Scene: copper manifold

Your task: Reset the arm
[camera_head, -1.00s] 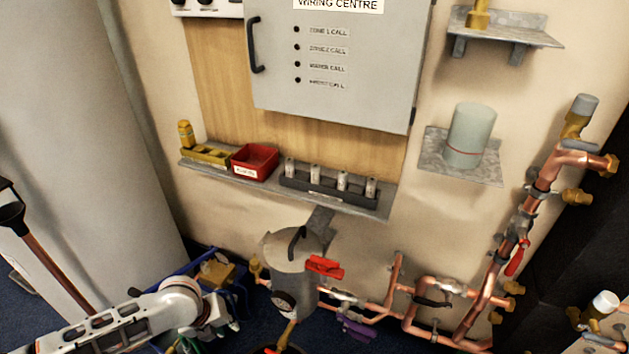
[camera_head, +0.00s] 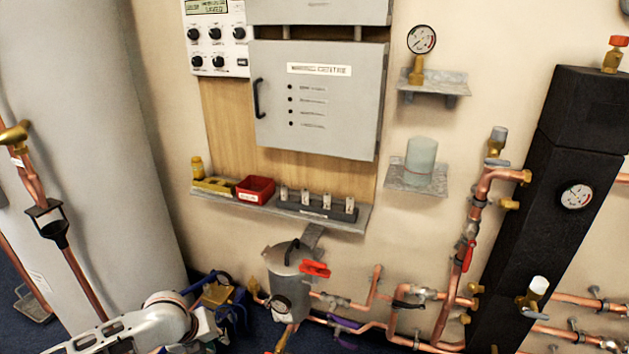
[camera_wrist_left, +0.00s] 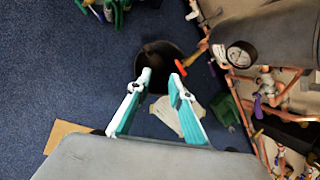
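My left arm (camera_head: 150,325) comes in at the lower left of the head view, low in front of the grey-white cylinder. Its gripper is not clearly seen there. In the left wrist view my left gripper (camera_wrist_left: 161,84) has two teal fingers with white tips, spread apart. Nothing is held between them. They point over the blue carpet toward a dark round bucket-like thing (camera_wrist_left: 170,62), apart from it as far as I can tell. My right arm and gripper show in neither view.
A grey pot with a gauge (camera_head: 289,270) and copper pipes (camera_head: 440,295) stand right of my left arm. A wall shelf (camera_head: 350,219) holds a red bin (camera_head: 256,189). A large cylinder (camera_head: 105,150) stands left. Open carpet (camera_wrist_left: 70,70) shows in the wrist view.

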